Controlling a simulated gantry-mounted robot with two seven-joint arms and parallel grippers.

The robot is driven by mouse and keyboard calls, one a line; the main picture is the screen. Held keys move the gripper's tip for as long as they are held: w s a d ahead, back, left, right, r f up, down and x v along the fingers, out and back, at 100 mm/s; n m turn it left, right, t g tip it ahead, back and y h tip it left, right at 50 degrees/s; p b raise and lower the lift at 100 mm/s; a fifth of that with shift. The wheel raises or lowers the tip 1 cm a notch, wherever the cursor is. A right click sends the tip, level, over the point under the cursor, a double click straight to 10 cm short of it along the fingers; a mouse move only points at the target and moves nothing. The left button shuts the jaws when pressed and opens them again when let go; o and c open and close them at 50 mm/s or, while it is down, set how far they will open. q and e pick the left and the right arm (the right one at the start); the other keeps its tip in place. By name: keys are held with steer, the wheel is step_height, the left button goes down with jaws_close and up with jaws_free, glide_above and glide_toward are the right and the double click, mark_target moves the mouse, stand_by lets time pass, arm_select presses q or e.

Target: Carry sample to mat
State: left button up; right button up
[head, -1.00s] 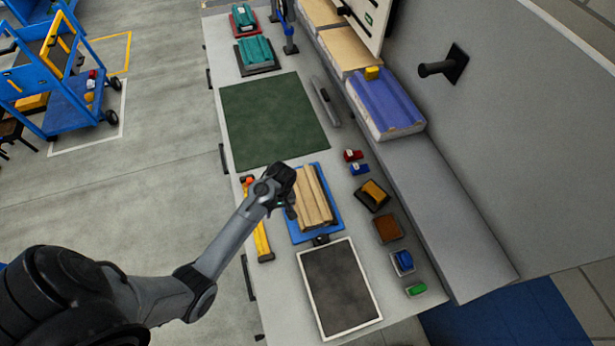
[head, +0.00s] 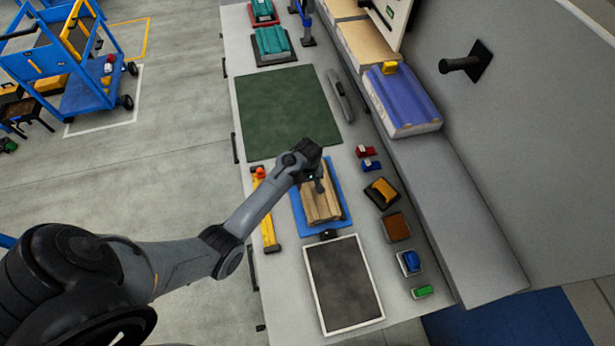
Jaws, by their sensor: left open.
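The sample looks like the tan ridged panel (head: 322,209) lying on a blue tray (head: 346,216) in the middle of the bench. My left gripper (head: 317,184) is over the panel's upper part, pointing down with its jaws open. Its wrist hides the panel's far end, and I cannot tell whether the fingers touch the panel. A plain green mat (head: 285,115) lies bare beyond the tray. A dark grey mat with a white border (head: 345,283) lies bare on the near side of the tray. My right gripper is not in view.
A yellow level-like tool (head: 268,226) lies left of the tray. Small red, blue and green items and a brown block (head: 396,227) line the right side. Teal panels (head: 271,43) sit at the far end. A blue ridged panel (head: 402,95) rests on the raised ledge.

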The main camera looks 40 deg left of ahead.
mark_target(308, 189)
arm_select(q)
steer(key=shift+f, duration=1.45)
steer(key=shift+c, duration=0.2)
jaws_close()
steer(key=shift+r, duration=0.15)
steer(key=shift+r, duration=0.1)
steer(key=shift+r+p, duration=1.85)
steer(key=shift+p, duration=0.35)
steer(key=shift+r+p, duration=1.7)
steer(key=shift+p, duration=0.15)
